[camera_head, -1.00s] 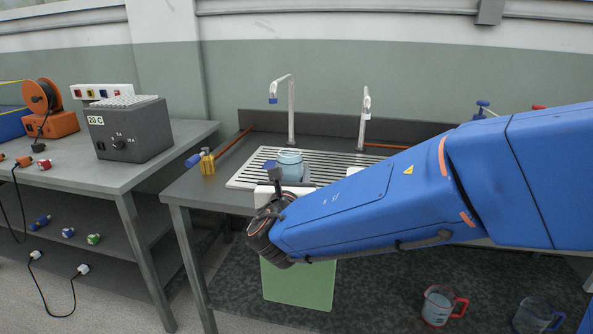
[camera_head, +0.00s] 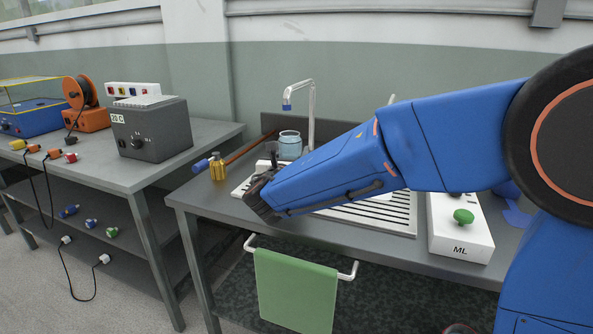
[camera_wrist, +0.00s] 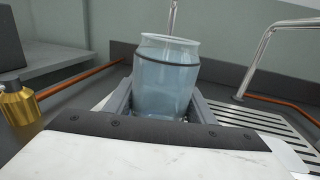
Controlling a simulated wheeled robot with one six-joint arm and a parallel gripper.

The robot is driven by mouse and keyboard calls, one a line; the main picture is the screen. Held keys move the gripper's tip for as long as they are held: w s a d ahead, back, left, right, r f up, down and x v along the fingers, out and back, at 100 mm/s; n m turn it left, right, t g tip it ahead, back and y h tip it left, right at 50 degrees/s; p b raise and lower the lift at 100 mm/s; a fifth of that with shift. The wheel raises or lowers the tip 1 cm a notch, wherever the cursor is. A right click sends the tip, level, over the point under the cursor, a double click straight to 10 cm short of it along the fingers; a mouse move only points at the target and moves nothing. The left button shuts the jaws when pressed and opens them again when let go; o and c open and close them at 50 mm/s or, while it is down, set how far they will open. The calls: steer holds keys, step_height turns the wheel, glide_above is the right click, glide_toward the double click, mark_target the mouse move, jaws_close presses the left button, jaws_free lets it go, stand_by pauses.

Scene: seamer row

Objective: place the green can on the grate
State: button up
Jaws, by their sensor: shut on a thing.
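I see no green can. My gripper (camera_wrist: 162,108) is shut on a pale-blue, see-through glass vessel (camera_wrist: 166,70) with a dark band near its top. The vessel leans slightly in the wrist view. In the head view the vessel (camera_head: 290,145) shows beyond my gripper, near the upright tap; my arm hides the jaws there. The slatted metal grate (camera_head: 400,213) lies on the bench, partly hidden by my arm; its slats also show at the right of the wrist view (camera_wrist: 262,122). I cannot tell the vessel's height above the bench.
A tap (camera_head: 312,108) rises behind the grate. A white box marked ML (camera_head: 460,236) with a green knob is at right. A green towel (camera_head: 295,290) hangs on the front rail. A grey unit (camera_head: 152,127) stands on the left bench.

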steer(key=shift+f, duration=2.4)
steer(key=o, duration=1.3)
steer(key=shift+f, duration=0.15)
steer(key=shift+o, duration=0.2)
steer(key=shift+s, duration=0.25)
steer(key=s, duration=0.3)
steer(key=s+a, duration=0.1)
steer(key=s, duration=0.6)
steer(key=shift+s+a, duration=0.25)
steer(key=shift+a, duration=0.1)
steer(key=shift+s, duration=0.45)
